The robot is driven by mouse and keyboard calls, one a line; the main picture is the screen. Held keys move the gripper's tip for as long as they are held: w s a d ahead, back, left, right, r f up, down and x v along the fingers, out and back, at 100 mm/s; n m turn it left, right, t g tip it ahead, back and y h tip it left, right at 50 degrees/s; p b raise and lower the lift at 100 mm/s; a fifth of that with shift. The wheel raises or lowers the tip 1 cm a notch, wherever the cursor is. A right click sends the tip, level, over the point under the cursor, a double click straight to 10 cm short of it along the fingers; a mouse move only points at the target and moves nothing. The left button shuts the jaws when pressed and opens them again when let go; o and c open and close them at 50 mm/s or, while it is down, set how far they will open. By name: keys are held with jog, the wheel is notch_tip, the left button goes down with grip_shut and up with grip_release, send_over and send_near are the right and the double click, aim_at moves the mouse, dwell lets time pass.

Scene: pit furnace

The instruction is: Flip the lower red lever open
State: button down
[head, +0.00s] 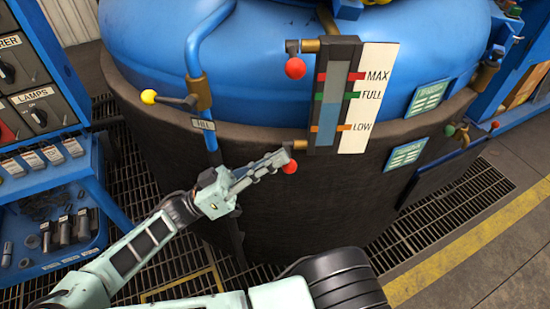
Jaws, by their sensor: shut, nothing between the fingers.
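The lower red lever (290,167) is a red ball knob at the bottom of the level gauge, below a brass fitting (295,146). My gripper (286,157) is shut, with its fingertips right at the lever and overlapping its upper part in the head view. I cannot tell whether they touch. The lever's arm is mostly hidden behind the fingers. The upper red lever (295,68) hangs at the top of the gauge, clear of my gripper. The gauge (334,95) shows a blue column up to between FULL and LOW.
The blue tank (270,60) with its dark lower wall (310,205) stands behind. A blue pipe (208,118) with a yellow-knobbed valve (149,97) rises left of the gauge. A tool bench (45,180) is at left. Grating floor (455,215) is open at right.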

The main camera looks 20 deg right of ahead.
jog(key=shift+s+f+m+g+b, duration=0.1)
jog(key=shift+f+m+g+b, duration=0.2)
jog(key=shift+m+g, duration=0.35)
jog(key=shift+s+f+m+g+b, duration=0.1)
jog(key=shift+f+m+g+b, duration=0.25)
jog(key=shift+m, duration=0.5)
jog(key=shift+a+f, duration=0.1)
jog(key=shift+f, duration=0.05)
